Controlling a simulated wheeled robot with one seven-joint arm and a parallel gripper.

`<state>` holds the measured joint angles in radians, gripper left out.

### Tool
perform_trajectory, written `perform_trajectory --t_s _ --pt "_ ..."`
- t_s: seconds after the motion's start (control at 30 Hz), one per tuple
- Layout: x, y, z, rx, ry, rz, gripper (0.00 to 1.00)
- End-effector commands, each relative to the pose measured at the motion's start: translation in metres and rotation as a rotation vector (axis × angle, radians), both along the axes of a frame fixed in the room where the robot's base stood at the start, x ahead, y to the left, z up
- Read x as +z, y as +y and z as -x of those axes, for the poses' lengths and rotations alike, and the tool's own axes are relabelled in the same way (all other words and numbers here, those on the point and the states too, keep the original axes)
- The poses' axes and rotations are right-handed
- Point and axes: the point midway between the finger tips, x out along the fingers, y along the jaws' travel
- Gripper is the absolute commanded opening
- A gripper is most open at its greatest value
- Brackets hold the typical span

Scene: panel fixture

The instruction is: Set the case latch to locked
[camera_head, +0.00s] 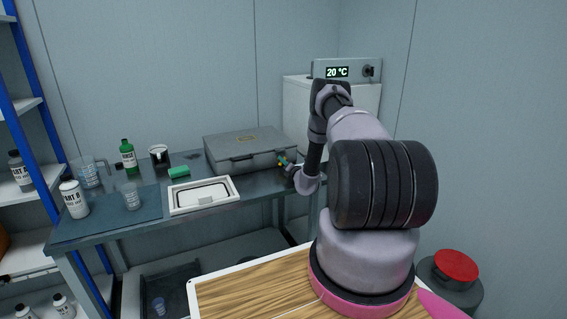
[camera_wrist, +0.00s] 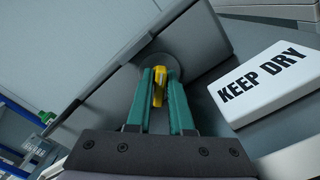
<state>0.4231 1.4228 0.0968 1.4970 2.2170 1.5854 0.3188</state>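The grey case (camera_head: 248,150) lies closed on the workbench, and its front side also fills much of the wrist view (camera_wrist: 95,95). The yellow case latch (camera_wrist: 159,86) sits on a dark round disc (camera_wrist: 160,62) on the case side. My gripper (camera_wrist: 161,84) has its two green fingers on either side of the latch, close against it, and appears shut on it. In the head view my gripper (camera_head: 285,163) is small at the case's right front. The latch marking, if any, is hidden.
A white "KEEP DRY" block (camera_wrist: 268,80) is close right of the fingers in the wrist view. On the bench (camera_head: 150,228) stand a white-framed tray (camera_head: 203,208), a green sponge (camera_head: 179,171), a green bottle (camera_head: 128,158) and beakers. A blue-posted shelf is at left.

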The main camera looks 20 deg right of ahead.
Motion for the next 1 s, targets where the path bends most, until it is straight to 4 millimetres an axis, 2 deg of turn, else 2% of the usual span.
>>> perform_trajectory --t_s 0.37,1.0 --pt "0.0002 -0.0001 0.0003 0.000 -0.003 0.078 0.00" --pt "0.0011 0.0020 0.0005 0.000 -0.020 0.579 0.00"
